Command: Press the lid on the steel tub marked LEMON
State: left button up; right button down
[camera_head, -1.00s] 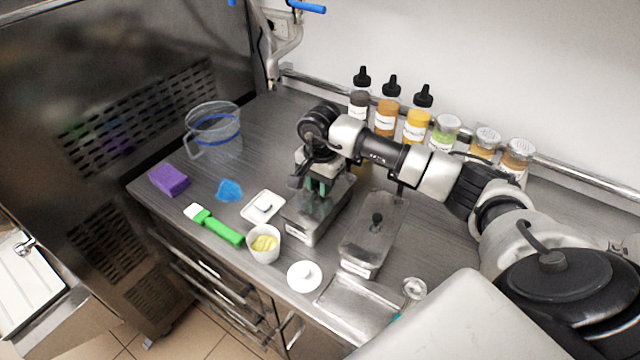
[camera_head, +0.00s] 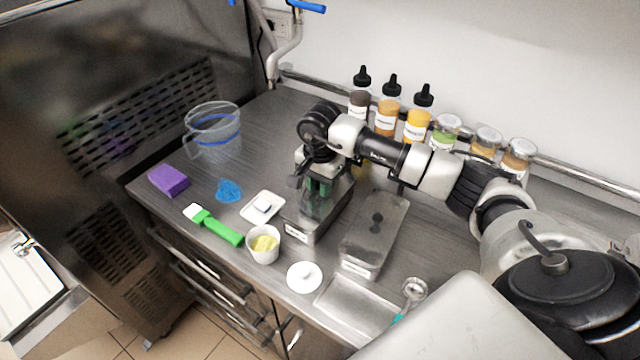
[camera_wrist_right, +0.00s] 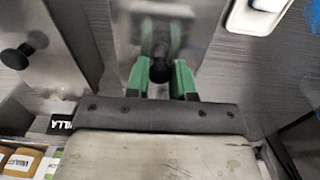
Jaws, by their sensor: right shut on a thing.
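Two long steel tubs stand side by side on the counter. My right gripper (camera_head: 318,188) points down over the left tub (camera_head: 303,234). In the right wrist view its green fingers (camera_wrist_right: 161,80) are shut on the black knob (camera_wrist_right: 160,66) of a lid. The lid lies at the left tub's top; I cannot tell whether it is pressed fully down. The right tub (camera_head: 360,266) has a clear-looking lid with a black knob (camera_head: 376,219); this knob also shows in the wrist view (camera_wrist_right: 17,55). The tub labels are too small to read. My left gripper is not in view.
Left of the tubs are a white square lid (camera_head: 263,206), a yellow-filled cup (camera_head: 263,246), a green brush (camera_head: 219,230) and a purple block (camera_head: 168,180). A round white lid (camera_head: 304,277) and steel tray (camera_head: 352,305) lie in front. Bottles (camera_head: 386,115) and jars line the wall.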

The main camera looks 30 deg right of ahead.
jog(key=shift+c, duration=2.1)
grip_release()
jog(key=shift+r+p, duration=1.8)
jog(key=shift+r, duration=1.75)
grip_shut()
